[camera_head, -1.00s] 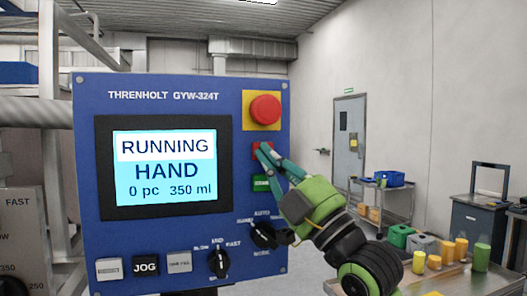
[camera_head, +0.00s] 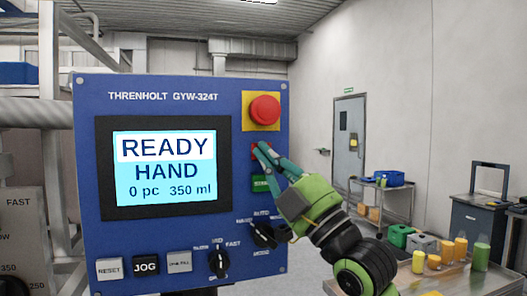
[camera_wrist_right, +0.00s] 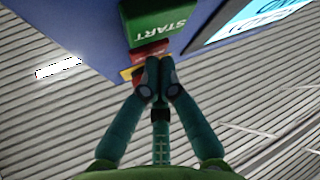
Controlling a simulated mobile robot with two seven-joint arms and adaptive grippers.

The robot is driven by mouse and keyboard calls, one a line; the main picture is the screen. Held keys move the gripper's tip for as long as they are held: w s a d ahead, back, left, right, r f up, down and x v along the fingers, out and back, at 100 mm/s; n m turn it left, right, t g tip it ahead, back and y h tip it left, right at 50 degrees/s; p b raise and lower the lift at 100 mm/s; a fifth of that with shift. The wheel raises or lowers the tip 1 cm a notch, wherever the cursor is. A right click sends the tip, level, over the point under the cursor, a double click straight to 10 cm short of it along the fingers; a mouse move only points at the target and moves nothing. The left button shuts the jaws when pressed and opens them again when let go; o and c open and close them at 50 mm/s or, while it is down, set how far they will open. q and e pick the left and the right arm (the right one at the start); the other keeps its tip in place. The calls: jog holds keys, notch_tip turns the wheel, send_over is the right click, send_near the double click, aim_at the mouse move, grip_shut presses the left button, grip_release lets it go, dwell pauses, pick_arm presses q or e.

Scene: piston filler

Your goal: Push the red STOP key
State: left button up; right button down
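The red STOP key (camera_head: 255,152) sits on the blue control panel (camera_head: 180,88), below the big red mushroom button and above the green START key (camera_head: 261,184). My right gripper (camera_head: 261,149) has its fingertips at the STOP key and covers part of it. In the right wrist view the two teal fingers (camera_wrist_right: 155,80) are together, with nothing seen between them, in front of the red key (camera_wrist_right: 150,50). Whether the tips touch the key or stand just off it is hard to tell. The screen (camera_head: 168,167) reads READY, HAND, 0 pc, 350 ml. My left gripper is not in view.
The red mushroom button (camera_head: 265,108) on its yellow plate is just above the fingertips. Selector knobs (camera_head: 264,235) and the RESET (camera_head: 109,268) and JOG (camera_head: 146,264) keys are lower on the panel. A table (camera_head: 430,283) with yellow and green containers stands at right.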

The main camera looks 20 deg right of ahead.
jog(key=shift+f, duration=0.2)
jog(key=shift+s+f, duration=0.1)
jog(key=shift+s, duration=0.6)
jog(key=s, duration=0.5)
dwell(0.8)
